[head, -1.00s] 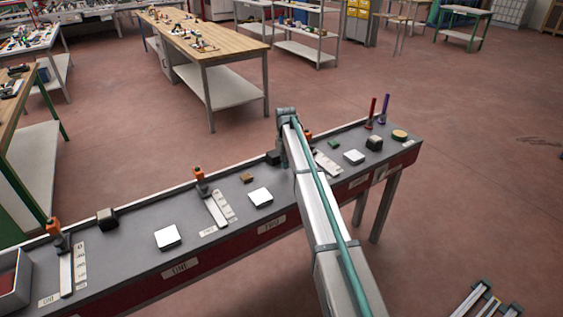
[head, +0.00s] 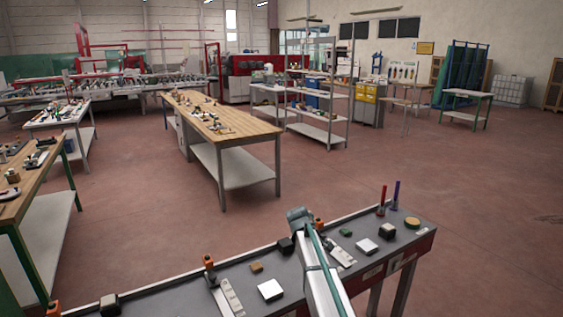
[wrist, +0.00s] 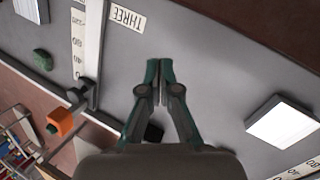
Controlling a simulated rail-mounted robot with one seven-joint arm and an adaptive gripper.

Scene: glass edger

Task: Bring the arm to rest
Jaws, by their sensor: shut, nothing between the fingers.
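My gripper (wrist: 160,85) shows in the wrist view with its two green-tipped fingers together and nothing between them. It is above the grey bench top (wrist: 215,60), near the label reading THREE (wrist: 127,18). In the head view my arm reaches over the long narrow bench (head: 193,296) from the front, and the fingers are hidden behind it.
A white block (wrist: 283,122) lies right of my gripper, and an orange-topped stop (wrist: 60,122) on a scale stands to the left. A green piece (wrist: 42,59) lies beyond the scale. Red (head: 382,198) and purple (head: 396,194) upright markers stand at the bench's far end.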

